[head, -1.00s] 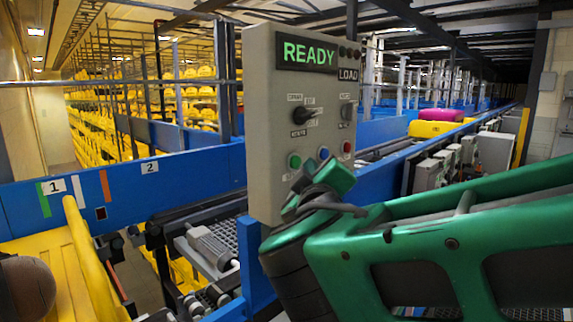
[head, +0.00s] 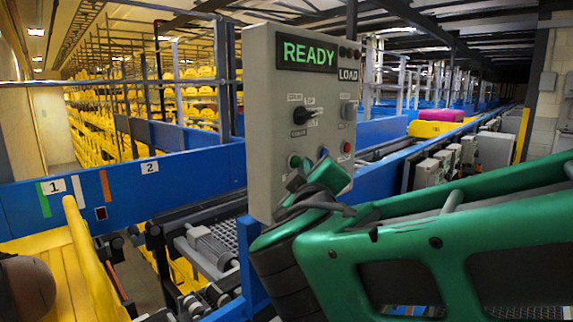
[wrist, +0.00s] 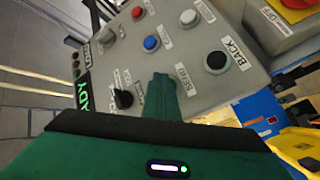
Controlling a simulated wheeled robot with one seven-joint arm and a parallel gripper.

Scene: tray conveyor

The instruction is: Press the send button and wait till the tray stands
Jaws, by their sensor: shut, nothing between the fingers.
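The grey control box (head: 300,130) stands in the middle of the head view, with its display lit green and reading READY. A green button (head: 294,161) shows on its lower face. My gripper (head: 322,182) is shut and empty in front of the box's lower part. In the wrist view its green finger (wrist: 160,98) reaches over the panel beside the SEND label (wrist: 184,78); the button at that label is hidden. I cannot tell whether the finger touches the panel. A yellow tray (head: 82,255) is at the lower left, with a brown round object (head: 25,285) in it.
The panel also has a blue button (wrist: 151,43), a white button (wrist: 188,18), a button labelled BACK (wrist: 216,60) and a black selector knob (wrist: 123,99). A blue rail (head: 120,190) marked 1 and 2 runs behind the tray. A yellow tray (head: 432,129) with a pink load stands farther right.

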